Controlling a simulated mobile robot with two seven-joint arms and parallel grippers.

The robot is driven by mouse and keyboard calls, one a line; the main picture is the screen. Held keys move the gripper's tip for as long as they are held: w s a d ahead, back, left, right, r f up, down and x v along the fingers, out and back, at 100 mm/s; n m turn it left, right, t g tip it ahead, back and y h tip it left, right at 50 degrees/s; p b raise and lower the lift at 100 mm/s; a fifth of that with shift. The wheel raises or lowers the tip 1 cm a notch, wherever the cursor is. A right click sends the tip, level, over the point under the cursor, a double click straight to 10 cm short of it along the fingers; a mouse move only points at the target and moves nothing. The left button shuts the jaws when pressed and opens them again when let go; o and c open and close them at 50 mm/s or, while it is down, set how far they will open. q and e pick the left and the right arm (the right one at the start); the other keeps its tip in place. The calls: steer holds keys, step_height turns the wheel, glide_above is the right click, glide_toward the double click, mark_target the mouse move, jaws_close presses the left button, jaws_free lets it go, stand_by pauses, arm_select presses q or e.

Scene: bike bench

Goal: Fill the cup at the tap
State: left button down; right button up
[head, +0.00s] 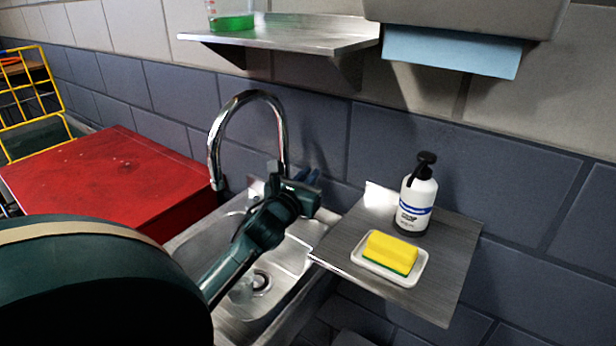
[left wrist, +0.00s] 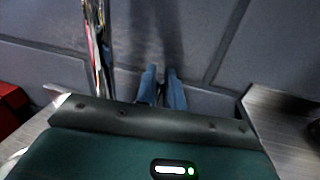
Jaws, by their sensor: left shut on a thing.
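The chrome tap (head: 213,150) arches over the steel sink (head: 297,259) in the head view; its upright also shows in the left wrist view (left wrist: 97,50). My left gripper (head: 304,177) reaches over the sink to just right of the tap's base. Its two blue-grey fingers (left wrist: 161,88) point at the wall and are nearly closed on a small dark part, which looks like the tap's lever but is mostly hidden. No water shows at the spout. I cannot make out a cup in either view. My right gripper is not in view.
Right of the sink, a side shelf (head: 449,285) holds a pump bottle (head: 414,205) and a yellow sponge (head: 390,252) in a white dish (head: 373,268). A red cabinet (head: 100,175) stands left. A wall shelf (head: 280,36) with a container of green liquid (head: 231,20) hangs above.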

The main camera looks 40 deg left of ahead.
arm_select(q)
steer(key=shift+s+f+b, duration=0.25)
steer(key=shift+f+b, duration=0.1)
steer(key=shift+b, duration=0.55)
steer(key=shift+s+t+b, duration=0.2)
steer(key=shift+t+b, duration=0.2)
steer(key=shift+b, duration=0.15)
steer(key=shift+s+r+b, duration=0.1)
steer(key=shift+s+b, duration=0.05)
steer(key=shift+b, duration=0.15)
steer(key=shift+s+d+r+t, duration=0.1)
steer(key=shift+r+t, duration=0.1)
steer(key=shift+t, duration=0.1)
steer(key=c, duration=1.6)
jaws_free()
steer(key=shift+c, duration=0.2)
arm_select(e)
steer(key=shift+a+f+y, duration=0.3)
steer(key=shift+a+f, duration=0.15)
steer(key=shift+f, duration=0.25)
arm_select(q)
steer(key=b+v, duration=0.1)
steer(key=v, duration=1.2)
steer(key=shift+b, duration=0.4)
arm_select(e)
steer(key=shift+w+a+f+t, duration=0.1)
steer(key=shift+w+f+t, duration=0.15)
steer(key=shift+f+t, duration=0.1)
